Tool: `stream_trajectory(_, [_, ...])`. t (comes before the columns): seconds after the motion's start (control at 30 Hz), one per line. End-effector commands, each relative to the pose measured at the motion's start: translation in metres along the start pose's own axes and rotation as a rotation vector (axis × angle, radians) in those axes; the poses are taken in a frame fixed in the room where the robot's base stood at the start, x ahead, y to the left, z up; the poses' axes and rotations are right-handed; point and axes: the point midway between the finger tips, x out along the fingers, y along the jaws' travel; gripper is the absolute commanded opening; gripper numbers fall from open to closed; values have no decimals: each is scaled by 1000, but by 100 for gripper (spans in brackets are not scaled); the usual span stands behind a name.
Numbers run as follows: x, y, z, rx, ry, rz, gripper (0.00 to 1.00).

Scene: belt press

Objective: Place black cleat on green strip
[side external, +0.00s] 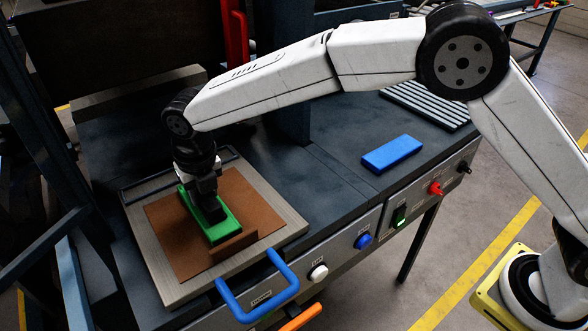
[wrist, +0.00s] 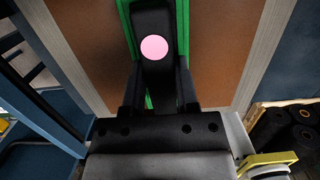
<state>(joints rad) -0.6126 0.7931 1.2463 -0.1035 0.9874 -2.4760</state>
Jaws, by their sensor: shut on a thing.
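The green strip (side external: 219,234) lies on a brown sheet on the press plate in the side view. It also shows as green edges on both sides of the cleat in the wrist view (wrist: 124,18). My gripper (side external: 207,197) points down over the strip and is shut on the black cleat (side external: 216,215). In the wrist view the cleat (wrist: 153,20) is a long black bar with a pink round spot, between my gripper's fingers (wrist: 158,85). It lies lengthwise along the strip. I cannot tell whether it touches the strip; my gripper hides part of both.
The brown sheet (side external: 169,238) lies on a grey plate (side external: 286,233). A low brown block (side external: 233,246) stands at the strip's near end. A blue handle (side external: 246,314) is in front. A blue block (side external: 391,154) sits right on the bench, with free bench between.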

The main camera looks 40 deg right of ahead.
Motion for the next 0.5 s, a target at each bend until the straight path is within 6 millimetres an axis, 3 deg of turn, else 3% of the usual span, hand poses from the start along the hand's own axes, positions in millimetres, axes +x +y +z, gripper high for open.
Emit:
stream_trajectory(0.17, [2, 0, 0, 0, -1, 0, 0])
stream_trajectory(0.2, [3, 0, 0, 0, 0, 0, 44])
stream_trajectory(0.3, [3, 0, 0, 0, 0, 0, 73])
stream_trajectory(0.5, [3, 0, 0, 0, 0, 0, 73])
